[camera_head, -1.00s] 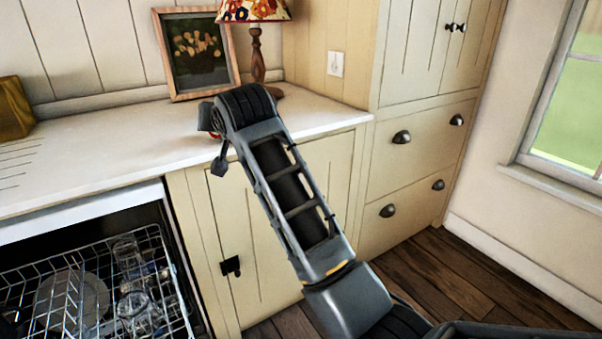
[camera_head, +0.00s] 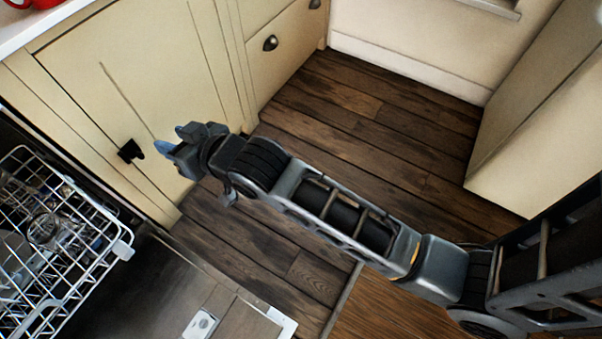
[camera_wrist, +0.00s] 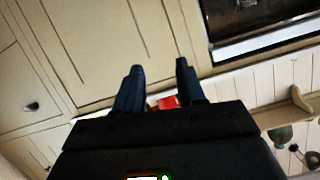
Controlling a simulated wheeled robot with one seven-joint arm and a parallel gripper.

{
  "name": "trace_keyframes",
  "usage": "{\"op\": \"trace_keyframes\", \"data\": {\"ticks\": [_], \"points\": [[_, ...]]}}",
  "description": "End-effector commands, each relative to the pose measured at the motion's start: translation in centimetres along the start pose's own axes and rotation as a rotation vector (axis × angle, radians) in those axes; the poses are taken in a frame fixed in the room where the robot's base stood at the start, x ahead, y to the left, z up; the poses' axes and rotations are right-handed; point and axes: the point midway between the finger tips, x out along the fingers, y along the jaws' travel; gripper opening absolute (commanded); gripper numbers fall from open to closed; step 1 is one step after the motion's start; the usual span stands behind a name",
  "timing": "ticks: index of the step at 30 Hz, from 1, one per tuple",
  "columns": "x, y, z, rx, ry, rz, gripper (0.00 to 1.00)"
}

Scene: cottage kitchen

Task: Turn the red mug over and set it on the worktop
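The red mug (camera_head: 42,4) stands on the worktop (camera_head: 38,27) at the top left of the head view, cut off by the frame edge. A curved red part like a handle shows on its left. I cannot tell which way up it is. In the wrist view a small red patch, likely the mug (camera_wrist: 167,103), shows beyond my fingers, partly hidden by the gripper body. My gripper (camera_head: 172,141) is below worktop level, in front of the cream cupboard door and apart from the mug. In the wrist view my gripper (camera_wrist: 159,67) has its fingers apart with nothing held.
The open dishwasher's rack (camera_head: 60,250) with glassware is at the left, its lowered door (camera_head: 170,290) below. A black latch (camera_head: 130,151) is on the cupboard door near my gripper. The wooden floor (camera_head: 370,130) is clear to the right.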

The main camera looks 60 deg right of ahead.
Motion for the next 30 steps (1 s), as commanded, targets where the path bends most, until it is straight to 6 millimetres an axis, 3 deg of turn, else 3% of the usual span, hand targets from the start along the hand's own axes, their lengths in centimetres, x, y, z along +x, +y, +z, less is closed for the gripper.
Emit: {"op": "trace_keyframes", "data": {"ticks": [1, 3, 12, 18, 24, 30], "points": [[-2.2, 0.4, 2.0, -0.005, -0.007, 0.000, 0.39], [-4.8, 0.8, 3.7, -0.015, -0.001, -0.002, 0.39], [-17.0, 2.2, 8.3, -0.064, 0.018, -0.002, 0.39], [-25.2, 2.7, 8.9, -0.102, 0.032, 0.003, 0.39], [-32.6, 2.9, 7.6, -0.143, 0.047, 0.009, 0.39], [-36.9, 2.8, 5.8, -0.172, 0.060, 0.013, 0.39]]}}
